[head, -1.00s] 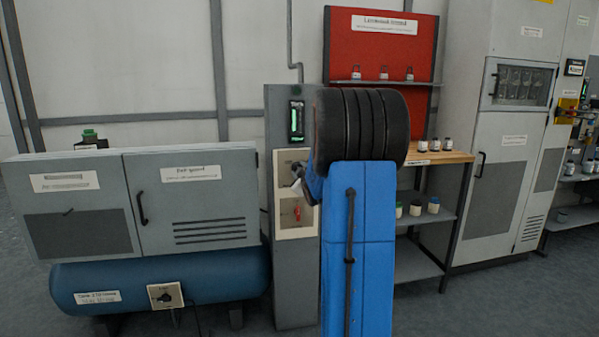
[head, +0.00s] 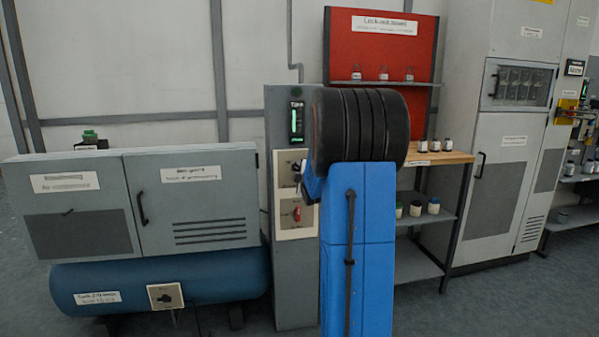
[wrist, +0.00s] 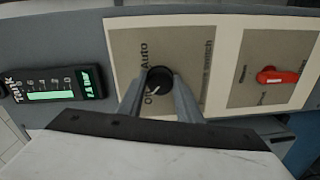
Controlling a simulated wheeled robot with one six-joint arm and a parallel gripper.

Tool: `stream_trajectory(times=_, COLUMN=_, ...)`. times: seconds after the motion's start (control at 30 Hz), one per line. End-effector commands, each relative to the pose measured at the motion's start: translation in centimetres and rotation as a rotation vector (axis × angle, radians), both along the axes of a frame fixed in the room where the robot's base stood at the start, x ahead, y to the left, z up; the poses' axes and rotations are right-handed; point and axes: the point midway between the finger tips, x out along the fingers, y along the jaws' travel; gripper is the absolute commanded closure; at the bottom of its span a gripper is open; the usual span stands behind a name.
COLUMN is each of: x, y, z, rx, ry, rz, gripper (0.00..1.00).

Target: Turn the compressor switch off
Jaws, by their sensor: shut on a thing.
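The compressor switch is a round black knob (wrist: 158,80) on a beige plate, with "Auto" printed at one side and what reads as "Off" at another. A small pale mark shows on the knob near the "Off" lettering. My gripper (wrist: 160,92) is shut on the knob, one grey finger on each side. In the head view the switch plate (head: 285,158) is on the front of a grey column, and my blue arm hides most of the gripper there.
A red handle (wrist: 277,76) sits on its own plate beside the switch; it shows below the switch in the head view (head: 297,214). A lit green tank display (wrist: 52,88) is on the other side. The grey compressor cabinet (head: 190,200) stands left of the column.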

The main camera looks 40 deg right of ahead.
Motion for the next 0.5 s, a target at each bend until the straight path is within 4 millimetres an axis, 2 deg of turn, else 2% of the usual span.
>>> stream_trajectory(times=0.37, x=-0.01, y=0.07, z=-0.22, rx=-0.001, ry=0.005, rz=0.001, gripper=0.90)
stream_trajectory(times=0.4, x=-0.01, y=0.07, z=-0.22, rx=-0.001, ry=0.005, rz=0.001, gripper=0.61)
stream_trajectory(times=0.47, x=-0.01, y=0.06, z=-0.20, rx=-0.001, ry=0.005, rz=0.001, gripper=0.49)
stream_trajectory(times=0.5, x=0.00, y=0.05, z=-0.18, rx=-0.002, ry=0.005, rz=0.001, gripper=0.49)
